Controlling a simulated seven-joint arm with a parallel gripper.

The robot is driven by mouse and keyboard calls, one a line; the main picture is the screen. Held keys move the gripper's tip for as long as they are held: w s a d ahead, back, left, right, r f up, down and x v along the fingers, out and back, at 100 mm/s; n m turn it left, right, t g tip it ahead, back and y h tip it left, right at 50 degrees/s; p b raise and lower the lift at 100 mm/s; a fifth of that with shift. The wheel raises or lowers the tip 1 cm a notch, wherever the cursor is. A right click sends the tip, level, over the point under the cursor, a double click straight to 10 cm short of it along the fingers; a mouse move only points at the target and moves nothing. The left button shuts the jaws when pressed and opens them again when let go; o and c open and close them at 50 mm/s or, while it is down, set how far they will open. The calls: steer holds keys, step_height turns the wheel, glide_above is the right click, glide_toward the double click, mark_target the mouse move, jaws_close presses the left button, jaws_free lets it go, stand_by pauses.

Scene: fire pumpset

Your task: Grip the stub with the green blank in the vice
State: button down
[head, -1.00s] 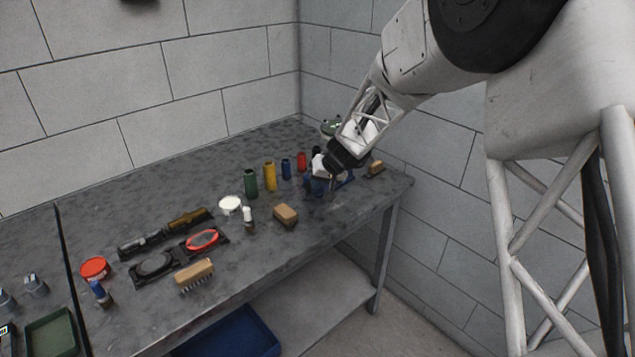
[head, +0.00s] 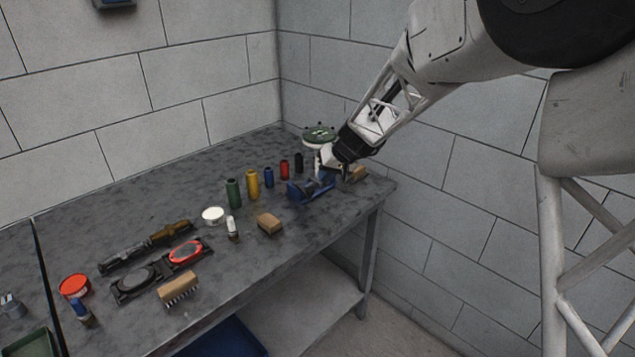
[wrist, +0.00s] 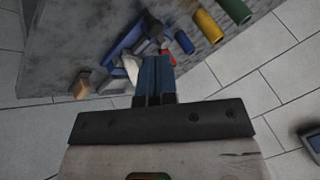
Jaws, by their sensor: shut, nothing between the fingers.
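A round green disc with pale marks (head: 319,133), apparently the green blank, is at the far corner of the bench in the head view. My arm partly covers the pale part under it, so the stub is not clear. The blue vice (head: 308,190) stands near the bench's right end. It also shows in the wrist view (wrist: 127,42). Its jaws look empty, though my gripper hides part of it. My gripper (head: 329,166) is just above and behind the vice. In the wrist view its blue fingers (wrist: 155,62) are together, with nothing between them.
Green (head: 233,193), yellow (head: 253,184), blue (head: 269,177), red (head: 284,169) and black (head: 299,162) cylinders stand in a row left of the vice. A wooden block (head: 357,174) is right of it. A brush (head: 179,288) lies nearer. Walls close the back and right.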

steer(key=shift+v, duration=1.45)
steer(key=shift+s, duration=0.1)
steer(key=s+d+r+h, duration=0.1)
steer(key=s+d+r, duration=0.2)
steer(key=s, duration=0.5)
steer(key=s+d+r+m+h, duration=0.1)
steer(key=s+d+r, duration=0.2)
steer(key=s, duration=0.5)
steer(key=s+d+r+h, duration=0.1)
steer(key=s+d+r, duration=0.2)
steer(key=s, duration=0.5)
steer(key=s+d+f+m+h, duration=0.1)
steer(key=s+d, duration=0.2)
steer(key=s, duration=0.7)
steer(key=s+d+m+h, duration=0.1)
steer(key=s+d+h, duration=0.1)
steer(key=s, duration=0.8)
steer(key=shift+d+f+g, duration=0.35)
steer(key=shift+d+g, duration=0.05)
steer(key=shift+d, duration=0.3)
steer(key=c, duration=1.8)
jaws_free()
